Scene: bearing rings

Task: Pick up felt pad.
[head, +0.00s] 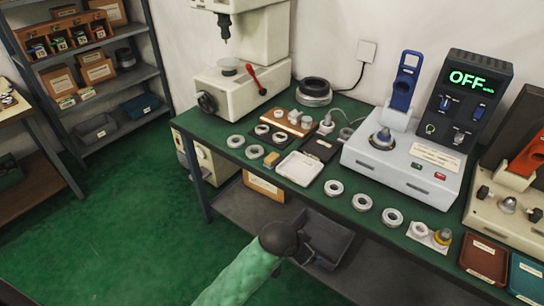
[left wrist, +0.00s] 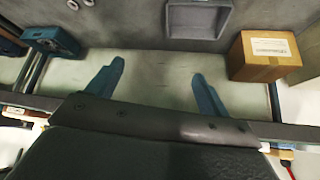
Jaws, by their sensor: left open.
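I cannot tell for certain which item is the felt pad. A thin dark square (head: 320,148) lies on the green bench top between the white tray and the grey-white machine, and another dark piece lies under rings to its left. My left gripper (head: 306,257) is low in front of the bench, beside the grey bin on the lower shelf. In the left wrist view the gripper's two blue fingers (left wrist: 156,88) are wide apart with nothing between them. My right gripper is in no view.
The green bench (head: 232,134) carries several metal rings, a white tray (head: 300,168) and a machine (head: 408,165) reading OFF. Below are a grey bin (head: 345,240) and a cardboard box (head: 262,184); the box also shows in the left wrist view (left wrist: 265,58). Floor at left is clear.

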